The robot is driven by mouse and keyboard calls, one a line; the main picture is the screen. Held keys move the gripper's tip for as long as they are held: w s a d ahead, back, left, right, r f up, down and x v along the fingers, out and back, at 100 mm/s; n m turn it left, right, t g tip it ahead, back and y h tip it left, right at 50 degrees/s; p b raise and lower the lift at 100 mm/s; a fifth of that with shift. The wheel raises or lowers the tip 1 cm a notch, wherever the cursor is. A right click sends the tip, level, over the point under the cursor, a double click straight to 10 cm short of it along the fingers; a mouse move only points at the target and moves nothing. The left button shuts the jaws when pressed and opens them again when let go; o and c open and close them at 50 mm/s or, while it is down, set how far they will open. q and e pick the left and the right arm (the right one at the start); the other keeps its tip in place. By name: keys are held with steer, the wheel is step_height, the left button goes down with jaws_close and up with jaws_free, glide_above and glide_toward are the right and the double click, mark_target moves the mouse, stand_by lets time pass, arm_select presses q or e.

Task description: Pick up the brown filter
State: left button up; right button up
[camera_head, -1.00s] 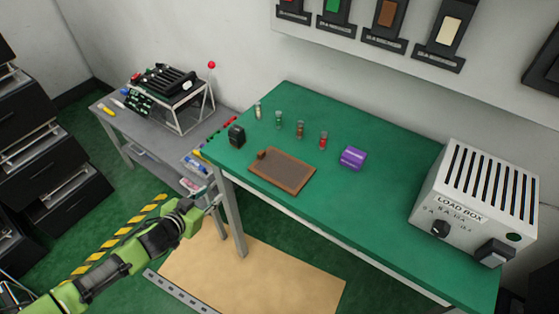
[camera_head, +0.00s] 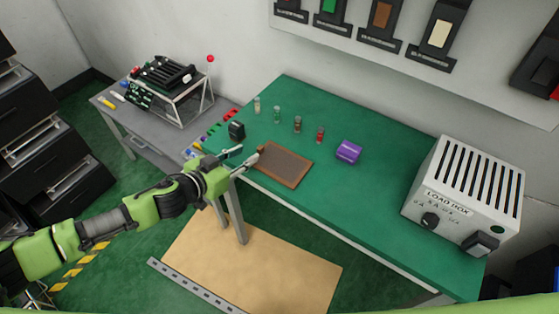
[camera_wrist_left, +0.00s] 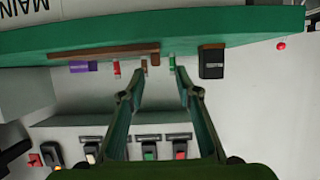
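The brown filter (camera_head: 297,125) is a small upright vial-like piece on the green table, between a green one (camera_head: 277,114) and a red one (camera_head: 320,134). A pale one (camera_head: 257,105) stands at the row's left end. My left gripper (camera_head: 244,157) is open and empty at the table's left front edge, short of the row. In the upside-down left wrist view, the brown filter (camera_wrist_left: 143,65) shows near the left finger's tip and the green one (camera_wrist_left: 172,63) near the right finger's tip, both beyond the gripper (camera_wrist_left: 159,74). My right gripper is not in view.
A brown tray (camera_head: 285,165) lies close beside the left gripper. The load box (camera_head: 465,195) is at the right. A grey side table (camera_head: 165,140) stands left.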

mark_target(258, 149)
arm_select(q)
steer(key=shift+w+d+f, duration=0.15)
steer(key=shift+w+d, duration=0.4)
steer(key=shift+p+x, duration=0.6)
steer(key=shift+x, duration=1.6)
steer(key=shift+s+d, duration=0.15)
jaws_close()
